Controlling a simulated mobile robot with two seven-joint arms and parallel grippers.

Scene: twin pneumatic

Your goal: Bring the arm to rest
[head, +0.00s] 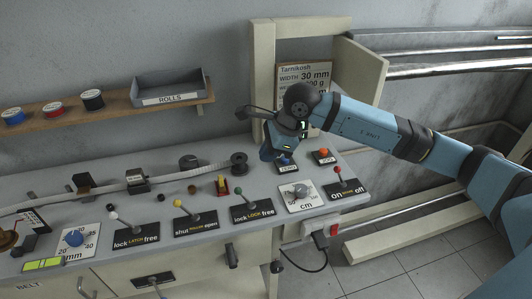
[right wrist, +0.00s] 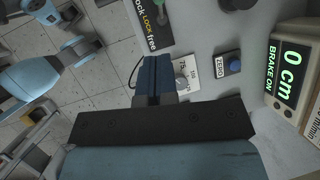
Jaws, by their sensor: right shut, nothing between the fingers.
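My right arm comes in from the right in the head view. Its blue right gripper (head: 270,153) is over the back right of the bench, beside a blue button (head: 285,160). In the right wrist view the right gripper's fingers (right wrist: 153,62) are together and empty. They appear in front of a panel with a grey knob (right wrist: 181,82) marked in cm. Whether the fingertips touch anything cannot be told. My left gripper is not in view.
The bench (head: 150,212) carries several levers, an orange button (head: 324,153) and a red-tipped on/off lever (head: 339,178). A display (right wrist: 291,75) reads 0 cm, BRAKE ON. A shelf (head: 110,110) holds a ROLLS tray (head: 168,88). A sign (head: 303,80) stands behind my arm.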

